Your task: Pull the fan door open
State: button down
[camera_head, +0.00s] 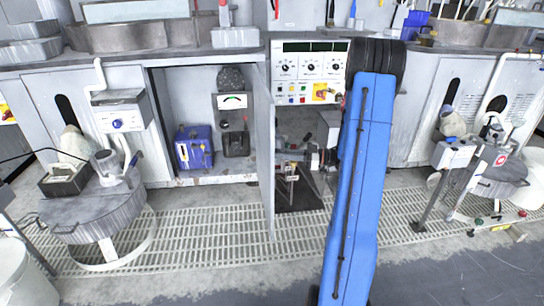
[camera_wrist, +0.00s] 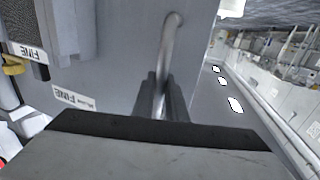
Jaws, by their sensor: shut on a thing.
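In the wrist view, a flat grey door panel (camera_wrist: 120,60) fills much of the picture, with a round metal bar handle (camera_wrist: 170,45) standing out from it. My gripper (camera_wrist: 163,98) is shut on this handle, with one dark finger on each side. White labels reading "FINE" (camera_wrist: 72,97) show at the left. In the head view, a narrow grey door (camera_head: 265,150) stands out nearly edge-on beside an open cabinet bay. My blue arm reaches in front of the bench right of it. The grasp itself is not clear there.
The open bay (camera_head: 200,90) holds a blue-purple box (camera_head: 194,147) and a dark meter unit (camera_head: 234,125). A control panel (camera_head: 308,70) sits above my forearm's left side. Round polishing stations stand left (camera_head: 95,215) and right (camera_head: 495,180). Floor grating (camera_head: 200,225) runs along the front.

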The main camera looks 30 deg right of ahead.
jog(key=shift+s+d, duration=0.25)
jog(key=shift+d, duration=0.4)
jog(key=shift+s+d, duration=0.2)
jog(key=shift+d, duration=0.45)
jog(key=c, duration=1.8)
grip_release()
jog(key=shift+o, duration=0.2)
jog(key=v, duration=1.7)
jog(key=shift+s+d, duration=0.2)
